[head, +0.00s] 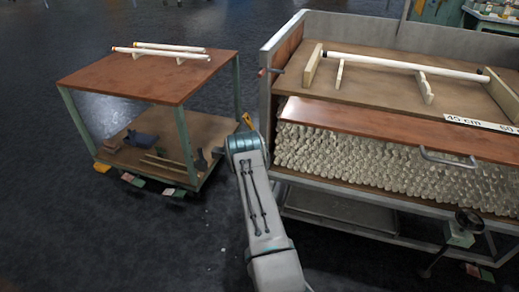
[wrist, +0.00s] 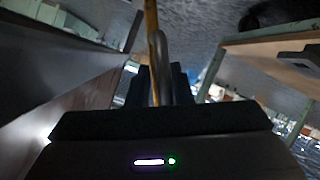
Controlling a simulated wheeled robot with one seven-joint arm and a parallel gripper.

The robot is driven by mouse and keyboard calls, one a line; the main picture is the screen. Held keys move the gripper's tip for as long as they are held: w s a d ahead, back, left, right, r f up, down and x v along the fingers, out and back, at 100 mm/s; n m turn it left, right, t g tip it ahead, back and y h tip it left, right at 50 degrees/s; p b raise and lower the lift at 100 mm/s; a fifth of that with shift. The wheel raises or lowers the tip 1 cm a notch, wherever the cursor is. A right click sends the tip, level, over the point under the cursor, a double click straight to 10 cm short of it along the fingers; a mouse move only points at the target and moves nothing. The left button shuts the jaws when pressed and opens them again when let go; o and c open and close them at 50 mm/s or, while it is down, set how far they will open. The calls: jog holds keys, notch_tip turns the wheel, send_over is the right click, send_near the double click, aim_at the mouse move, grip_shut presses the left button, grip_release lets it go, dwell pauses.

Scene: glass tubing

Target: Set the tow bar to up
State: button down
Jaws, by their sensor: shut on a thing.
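The tow bar shows in the wrist view as a yellow bar (wrist: 151,45) with a grey rounded piece (wrist: 162,62) beside it. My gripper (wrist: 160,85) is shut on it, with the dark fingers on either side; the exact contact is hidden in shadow. In the head view my gripper lies beyond my arm's wrist, near the right edge of the small cart (head: 150,80), and its fingers are mostly hidden. A small yellow piece (head: 247,121) shows just above my wrist there; I cannot tell whether it is the bar's end. The bar's tilt is unclear.
The large grey trolley (head: 365,203) with many glass tubes (head: 360,160) stands close on the right of my arm. The small two-shelf cart on the left carries pale rods (head: 160,52) on top. The dark floor (head: 120,245) in front of the small cart is mostly clear.

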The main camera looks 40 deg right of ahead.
jog(key=c, duration=1.5)
grip_release()
jog(key=shift+d, duration=0.25)
jog(key=shift+w+a, duration=0.1)
jog(key=shift+a, duration=0.2)
jog(key=p+v, duration=0.4)
jog(key=v, duration=0.9)
jog(key=shift+s+a, duration=0.2)
jog(key=shift+s, duration=0.05)
jog(key=shift+r, duration=0.15)
